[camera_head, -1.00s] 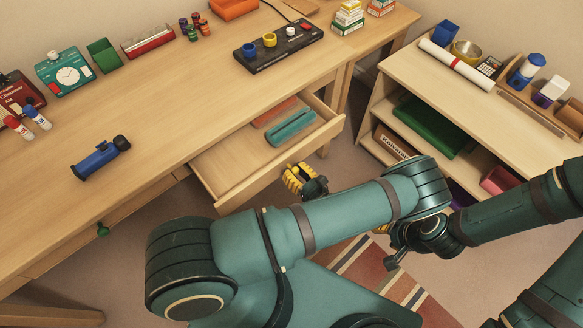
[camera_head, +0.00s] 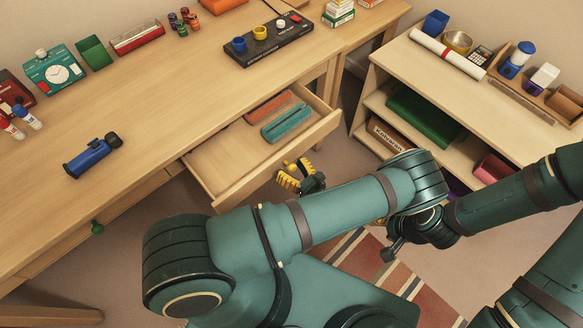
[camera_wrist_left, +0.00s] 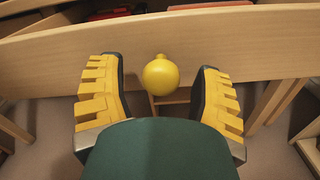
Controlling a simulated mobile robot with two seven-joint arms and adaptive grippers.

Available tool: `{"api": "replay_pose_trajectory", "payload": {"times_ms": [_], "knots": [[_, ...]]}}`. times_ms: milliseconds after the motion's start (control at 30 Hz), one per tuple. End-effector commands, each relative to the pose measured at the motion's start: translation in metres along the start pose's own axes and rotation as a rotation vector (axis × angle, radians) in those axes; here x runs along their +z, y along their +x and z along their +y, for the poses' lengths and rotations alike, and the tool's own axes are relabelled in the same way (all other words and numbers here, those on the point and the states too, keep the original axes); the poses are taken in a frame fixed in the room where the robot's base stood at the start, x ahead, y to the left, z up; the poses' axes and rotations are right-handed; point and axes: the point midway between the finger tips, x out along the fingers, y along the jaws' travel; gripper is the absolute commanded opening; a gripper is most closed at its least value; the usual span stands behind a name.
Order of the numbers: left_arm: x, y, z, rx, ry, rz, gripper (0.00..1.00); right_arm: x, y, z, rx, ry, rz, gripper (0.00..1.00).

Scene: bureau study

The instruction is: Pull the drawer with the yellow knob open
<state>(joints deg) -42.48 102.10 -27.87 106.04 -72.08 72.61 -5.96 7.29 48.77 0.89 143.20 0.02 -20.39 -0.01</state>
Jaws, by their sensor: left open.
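The drawer (camera_head: 280,160) is pulled out from the desk, its inside showing from above. Its yellow knob (camera_wrist_left: 160,75) sits on the pale wooden front (camera_wrist_left: 240,45) in the left wrist view. In the head view the knob (camera_head: 291,165) shows small beside my gripper. My left gripper (camera_head: 300,177) is open just in front of the drawer. Its yellow-padded fingers stand either side of the knob with gaps.
A teal case (camera_head: 287,123) and an orange-red one (camera_head: 269,107) lie in the drawer. Another drawer has a green knob (camera_head: 97,227). A low shelf unit (camera_head: 400,62) stands at the right. A striped rug (camera_head: 360,265) lies on the floor below.

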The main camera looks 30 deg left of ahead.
Motion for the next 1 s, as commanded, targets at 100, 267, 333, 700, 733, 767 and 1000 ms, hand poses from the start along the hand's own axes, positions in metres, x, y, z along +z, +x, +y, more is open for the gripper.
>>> {"api": "replay_pose_trajectory", "payload": {"times_ms": [100,267,333,700,733,767,1000], "knots": [[0.001,0.000,0.000,0.000,-0.001,-0.002,0.65,0.000,0.000,0.000,0.000,0.000,0.000,0.47],[0.011,0.000,0.002,0.000,-0.002,-0.003,0.65,0.000,0.000,0.000,0.000,0.000,0.000,0.47],[0.021,0.000,0.004,0.000,-0.004,-0.002,0.65,0.000,0.000,0.000,0.000,0.000,0.000,0.47],[0.082,-0.001,0.021,-0.001,-0.003,-0.001,0.65,0.000,0.000,0.000,0.000,0.000,0.000,0.47],[0.085,0.000,0.023,0.000,-0.002,-0.001,0.65,0.000,0.000,0.000,0.000,0.000,0.000,0.47],[0.088,0.000,0.023,0.000,-0.002,-0.001,0.65,0.000,0.000,0.000,0.000,0.000,0.000,0.47],[0.097,0.000,0.026,0.000,0.000,-0.001,0.65,0.000,0.000,0.000,0.000,0.000,0.000,0.47]]}}
